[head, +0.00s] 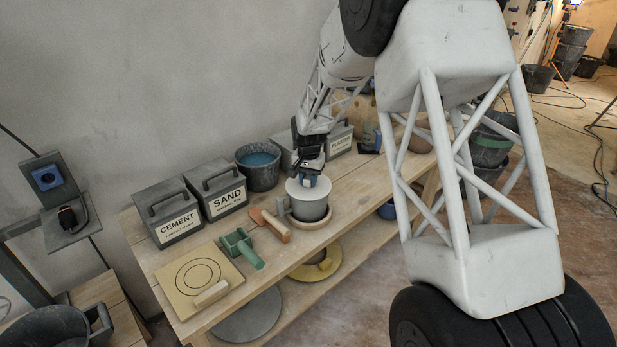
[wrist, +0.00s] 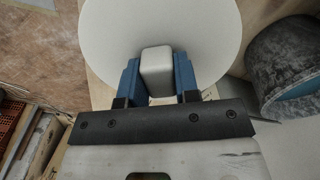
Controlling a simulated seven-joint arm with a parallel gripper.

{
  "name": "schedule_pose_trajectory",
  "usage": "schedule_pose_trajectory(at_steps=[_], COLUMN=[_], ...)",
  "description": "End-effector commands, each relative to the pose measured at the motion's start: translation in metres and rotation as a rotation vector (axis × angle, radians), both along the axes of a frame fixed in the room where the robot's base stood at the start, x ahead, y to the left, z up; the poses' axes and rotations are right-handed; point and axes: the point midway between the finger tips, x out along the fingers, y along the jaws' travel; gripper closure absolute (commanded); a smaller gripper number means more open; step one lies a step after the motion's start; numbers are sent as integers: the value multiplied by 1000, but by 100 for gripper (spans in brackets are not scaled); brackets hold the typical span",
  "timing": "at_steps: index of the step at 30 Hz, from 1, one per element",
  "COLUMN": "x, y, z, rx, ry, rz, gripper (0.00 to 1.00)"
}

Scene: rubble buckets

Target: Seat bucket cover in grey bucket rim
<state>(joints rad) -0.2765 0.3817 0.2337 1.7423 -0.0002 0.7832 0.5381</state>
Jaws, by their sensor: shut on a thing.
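The bucket cover (head: 297,188) is a pale round disc with a block-shaped knob (wrist: 157,68). My gripper (head: 309,176) is shut on the knob, with a blue finger on each side of it in the wrist view (wrist: 158,80). The cover (wrist: 105,30) fills the upper middle there and hides what is below it. In the head view it lies over the top of the grey bucket (head: 311,211), roughly level. I cannot tell whether it sits inside the rim or just above it.
A dark bucket with blue contents (head: 262,180) stands behind left. Cement (head: 170,222) and sand (head: 222,203) boxes stand along the wall. A green scoop (head: 240,246), a brown-handled tool (head: 270,226) and a board with circles (head: 197,278) lie to the left on the bench.

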Motion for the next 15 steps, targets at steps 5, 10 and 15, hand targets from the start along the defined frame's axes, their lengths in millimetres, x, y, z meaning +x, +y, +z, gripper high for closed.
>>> schedule_pose_trajectory(at_steps=[5, 10, 15], x=[0, 0, 0], y=[0, 0, 0], z=[-2, -2, -2], rx=[0, 0, 0], ry=[0, 0, 0], rz=[0, 0, 0], gripper=[59, 41, 41])
